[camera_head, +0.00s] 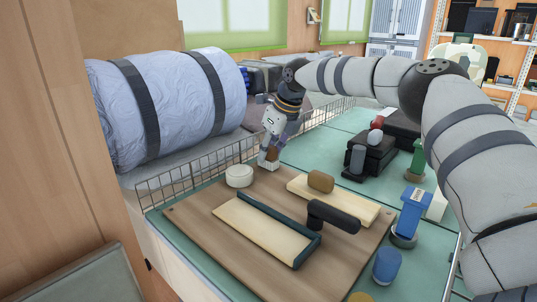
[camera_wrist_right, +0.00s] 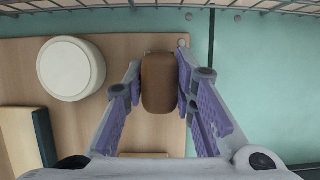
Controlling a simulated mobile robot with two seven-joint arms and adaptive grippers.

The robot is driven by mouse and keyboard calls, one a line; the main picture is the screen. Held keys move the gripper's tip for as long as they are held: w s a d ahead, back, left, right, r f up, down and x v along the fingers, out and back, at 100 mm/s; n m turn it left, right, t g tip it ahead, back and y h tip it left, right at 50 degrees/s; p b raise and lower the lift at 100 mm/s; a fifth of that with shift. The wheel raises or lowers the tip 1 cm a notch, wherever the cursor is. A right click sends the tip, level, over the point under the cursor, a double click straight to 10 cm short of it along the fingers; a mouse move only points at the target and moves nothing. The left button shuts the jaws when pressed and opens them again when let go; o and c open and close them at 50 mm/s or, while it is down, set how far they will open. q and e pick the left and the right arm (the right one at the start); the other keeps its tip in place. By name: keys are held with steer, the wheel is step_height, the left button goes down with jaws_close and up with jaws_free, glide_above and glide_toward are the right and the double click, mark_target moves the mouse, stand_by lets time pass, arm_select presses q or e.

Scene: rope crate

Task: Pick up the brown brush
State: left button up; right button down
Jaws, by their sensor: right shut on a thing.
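The brown brush (camera_wrist_right: 159,82) sits between the purple-padded fingers of my right gripper (camera_wrist_right: 159,88) in the right wrist view, as a rounded brown block. My right gripper (camera_head: 269,158) is shut on it. In the head view the gripper points down at the far corner of the wooden board, and only a small brown part of the brush (camera_head: 271,153) shows. The fingers hide the rest, and I cannot tell whether it touches the board. My left gripper is not in view.
The wooden board (camera_head: 190,213) holds a white round piece (camera_head: 239,175), a cream tray with dark edges (camera_head: 262,228) and a cream block with a brown knob (camera_head: 321,181). A wire rail (camera_head: 190,177) runs behind. Blue containers (camera_head: 387,265) stand at the right.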

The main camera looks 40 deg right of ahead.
step_height(320, 180, up, 3)
steer(key=shift+f, duration=0.15)
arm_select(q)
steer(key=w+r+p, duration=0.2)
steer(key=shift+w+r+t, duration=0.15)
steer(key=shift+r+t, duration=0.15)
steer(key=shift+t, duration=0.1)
arm_select(e)
steer(key=s+a+r, duration=0.9)
steer(key=a+r, duration=0.1)
steer(key=a, duration=0.1)
steer(key=c, duration=2.1)
jaws_free()
steer(key=shift+w, duration=0.1)
steer(key=shift+c, duration=1.3)
steer(key=shift+d, duration=0.1)
